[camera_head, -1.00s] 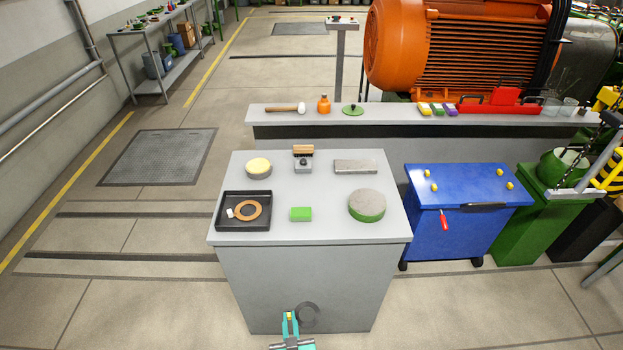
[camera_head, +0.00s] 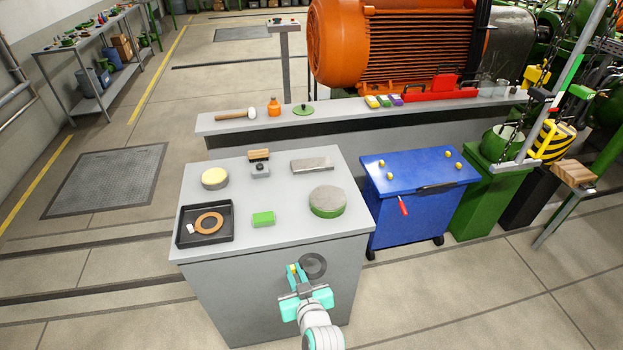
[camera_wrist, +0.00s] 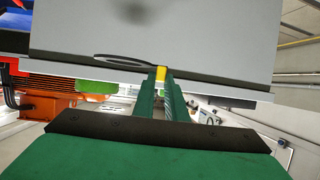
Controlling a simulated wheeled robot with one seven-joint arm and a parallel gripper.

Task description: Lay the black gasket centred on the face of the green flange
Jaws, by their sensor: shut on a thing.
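The black gasket (camera_head: 323,268) is a dark ring held in front of the grey cabinet's front side, below the level of its top. My gripper (camera_head: 297,271) is shut on the gasket's edge. In the wrist view the gasket (camera_wrist: 122,55) shows nearly edge-on, as a thin dark ellipse beyond the fingers (camera_wrist: 161,84). The green flange (camera_head: 328,203) is a short round block with a grey face on top. It stands at the right front of the cabinet top, above and slightly right of the gasket in the head view, and apart from it. Its face looks bare.
On the cabinet top (camera_head: 295,227) are a black tray (camera_head: 180,240) with an orange-brown ring (camera_head: 200,226), a green block (camera_head: 263,219), a yellow-topped round (camera_head: 214,179), a brush-like thing (camera_head: 260,163) and a grey bar (camera_head: 312,165). A blue bin (camera_head: 400,221) stands at right.

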